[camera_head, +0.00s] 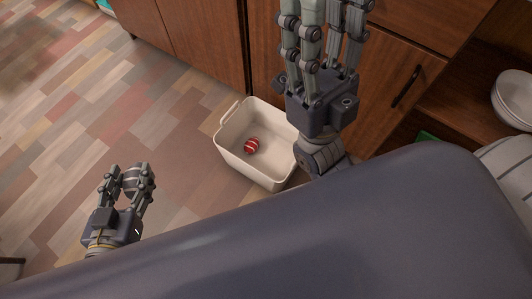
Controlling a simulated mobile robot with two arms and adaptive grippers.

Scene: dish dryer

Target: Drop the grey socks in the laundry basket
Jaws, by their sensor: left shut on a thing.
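The grey socks (138,178) are a small rolled, striped bundle held between the fingers of my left gripper (128,176), at the lower left above the floor. The fingers cover part of the bundle. The laundry basket (228,152) is a white, open-topped rectangular bin on the floor near the middle, to the right of my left gripper and apart from it. A red and white striped rolled bundle (252,146) lies inside it. My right gripper (326,25) is at the top centre, beyond the basket's right side. Its fingers stand apart with nothing seen between them.
Brown wooden cabinets (200,38) run along the back and right. White bowls (514,98) sit on a shelf at the far right. The patterned plank floor (130,105) between my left gripper and the basket is clear.

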